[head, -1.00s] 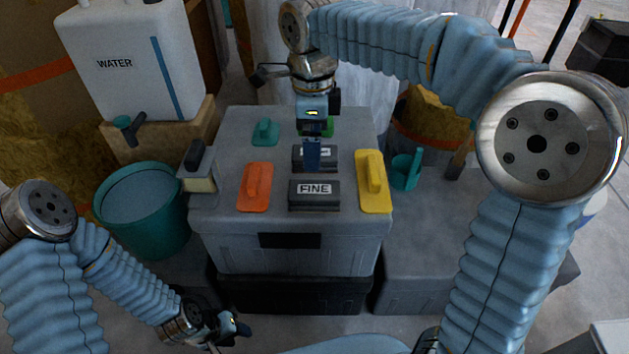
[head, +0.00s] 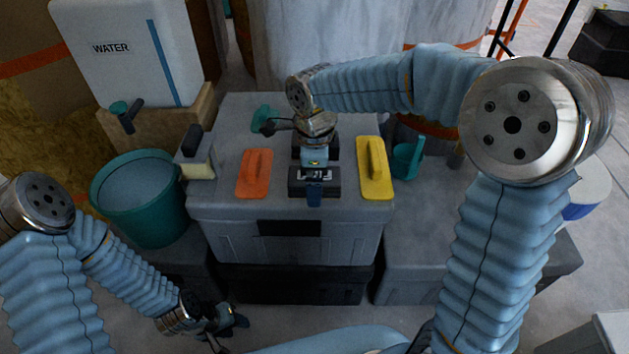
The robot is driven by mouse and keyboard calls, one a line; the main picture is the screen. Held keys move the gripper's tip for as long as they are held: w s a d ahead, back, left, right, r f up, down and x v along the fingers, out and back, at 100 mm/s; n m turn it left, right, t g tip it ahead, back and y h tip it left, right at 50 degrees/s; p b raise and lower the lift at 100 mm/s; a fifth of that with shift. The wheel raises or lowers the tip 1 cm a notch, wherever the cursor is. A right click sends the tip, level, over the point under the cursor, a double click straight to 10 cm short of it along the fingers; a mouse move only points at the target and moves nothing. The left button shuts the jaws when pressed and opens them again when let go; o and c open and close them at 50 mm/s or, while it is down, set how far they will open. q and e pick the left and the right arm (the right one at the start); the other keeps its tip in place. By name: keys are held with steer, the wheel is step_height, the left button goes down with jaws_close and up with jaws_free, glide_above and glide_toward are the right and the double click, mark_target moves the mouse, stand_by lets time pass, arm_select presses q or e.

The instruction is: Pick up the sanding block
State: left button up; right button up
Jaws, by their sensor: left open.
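A dark grey sanding block (head: 298,184) lies on top of the grey case (head: 215,205), between an orange float and a yellow float. Its white label, which read FINE earlier, is now mostly covered. My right gripper (head: 314,185) points down over this block, with one blue fingertip in front of its near face. The other finger is hidden, so I cannot tell whether the jaws touch or grip it. A second dark block behind it is largely hidden by my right wrist. My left gripper (head: 228,322) is open, low at the bottom left, away from the case.
The orange float (head: 255,175) and yellow float (head: 375,168) flank the block closely. A brush (head: 197,160) lies at the case's left edge, beside a teal bucket (head: 145,200). A water tank (head: 125,60) stands behind. A teal holder (head: 407,160) is on the right.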

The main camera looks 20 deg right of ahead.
steer(key=shift+c, duration=0.5)
steer(key=c, duration=1.1)
steer(key=shift+r, duration=0.15)
steer(key=shift+r, duration=0.2)
step_height(320, 180, up, 2)
steer(key=shift+r, duration=0.2)
steer(key=s+a+r, duration=0.1)
steer(key=s+r, duration=0.2)
steer(key=s, duration=0.1)
steer(key=s+a+r, duration=0.1)
steer(key=s+r, duration=0.2)
steer(key=s, duration=0.2)
steer(key=s+a+r, duration=0.2)
steer(key=s+r, duration=0.2)
steer(key=shift+s, duration=0.2)
